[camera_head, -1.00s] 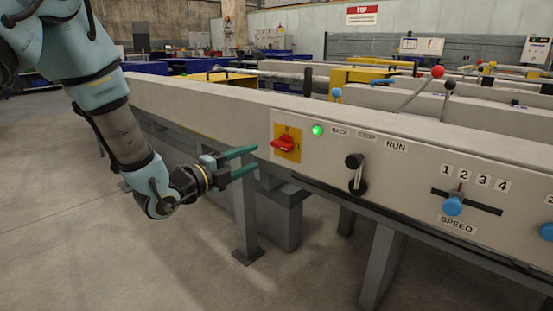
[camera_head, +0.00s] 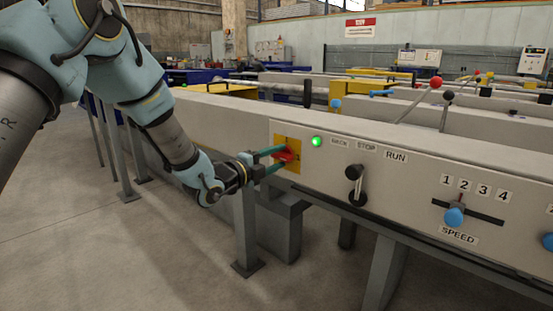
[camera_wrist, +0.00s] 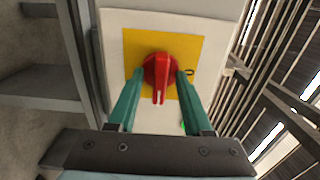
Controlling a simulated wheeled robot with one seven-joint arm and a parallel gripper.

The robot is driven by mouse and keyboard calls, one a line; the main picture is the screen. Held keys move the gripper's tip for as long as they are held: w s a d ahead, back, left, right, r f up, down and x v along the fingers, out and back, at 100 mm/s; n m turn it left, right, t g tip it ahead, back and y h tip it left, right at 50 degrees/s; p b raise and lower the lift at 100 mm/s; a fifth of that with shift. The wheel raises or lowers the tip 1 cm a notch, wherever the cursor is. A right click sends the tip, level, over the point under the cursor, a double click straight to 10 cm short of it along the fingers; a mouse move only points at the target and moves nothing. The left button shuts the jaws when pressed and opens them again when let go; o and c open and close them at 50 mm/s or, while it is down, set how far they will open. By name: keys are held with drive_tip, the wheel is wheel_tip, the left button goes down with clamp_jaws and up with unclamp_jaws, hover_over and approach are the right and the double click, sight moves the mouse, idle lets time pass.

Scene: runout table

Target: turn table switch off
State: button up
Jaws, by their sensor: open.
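The table switch is a red rotary knob (camera_head: 287,156) on a yellow plate (camera_head: 296,168), at the left of the control panel. In the wrist view the knob (camera_wrist: 160,75) is central, with its white-marked handle pointing down in the picture. My gripper (camera_head: 279,158) is open, with its green fingers reaching to the switch. In the wrist view the two fingers (camera_wrist: 160,72) stand one on each side of the knob. I cannot tell whether they touch it. The fingers partly cover the knob and plate in the head view.
A green lamp (camera_head: 317,141) glows right of the switch. Further right are the black BACK/STOP/RUN lever (camera_head: 355,173) and the blue SPEED knob (camera_head: 453,216). The panel is on the front of a long grey table (camera_head: 230,124) on legs. Open floor lies in front.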

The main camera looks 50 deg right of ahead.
clamp_jaws()
idle(0.3)
drive_tip(key=shift+n, duration=0.3)
drive_tip(key=n, duration=0.3)
drive_tip(key=shift+n+b, duration=0.3)
drive_tip(key=shift+n, duration=0.1)
drive_tip(key=n, duration=0.4)
drive_tip(key=shift+n, duration=0.3)
drive_tip(key=n+p, duration=0.2)
drive_tip(key=n, duration=0.3)
drive_tip(key=shift+n+p, duration=0.6)
drive_tip(key=shift+n, duration=1.2)
drive_tip(key=shift+f+n, duration=0.1)
drive_tip(key=shift+n, duration=0.2)
